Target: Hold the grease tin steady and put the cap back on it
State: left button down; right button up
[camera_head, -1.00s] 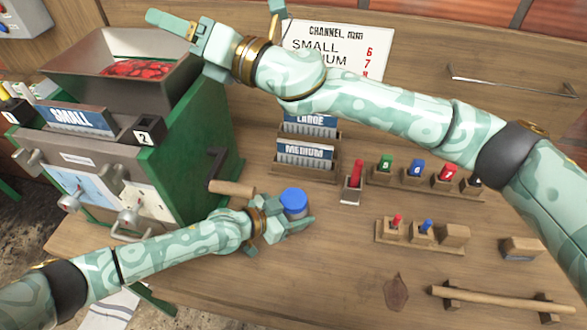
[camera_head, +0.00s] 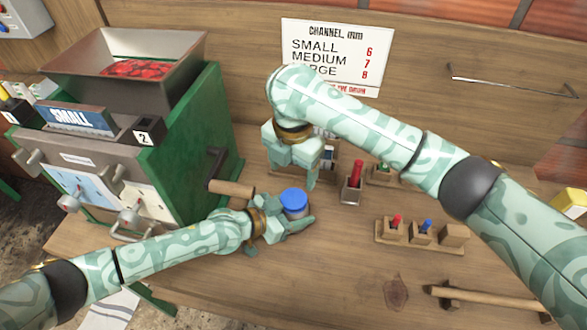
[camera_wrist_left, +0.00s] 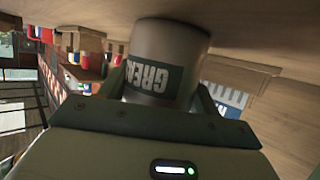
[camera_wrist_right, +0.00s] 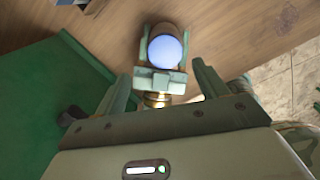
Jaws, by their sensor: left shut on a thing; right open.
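The grease tin (camera_head: 294,209) stands upright on the bench with a round blue cap (camera_head: 293,197) on its top. I cannot tell how firmly the cap sits. My left gripper (camera_head: 290,222) is shut around the tin's side, low near the bench. In the left wrist view the tin (camera_wrist_left: 166,60) shows its GREASE label between the fingers. My right gripper (camera_head: 297,178) is open and empty, pointing down, above and behind the tin. In the right wrist view the blue cap (camera_wrist_right: 166,51) lies beyond and between the open fingers, apart from them.
The green pulper (camera_head: 190,140) with its wooden-handled crank (camera_head: 232,188) stands close left of the tin. Behind are a red-handled tool in a holder (camera_head: 353,185) and card racks partly hidden by my right arm. A small block rack (camera_head: 420,235) stands right.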

aim_at(294, 198)
jog(key=shift+s+d, duration=0.1)
jog(key=shift+s, duration=0.15)
jog(key=shift+f, duration=0.1)
jog(key=shift+f, duration=4)
jog(key=c, duration=1)
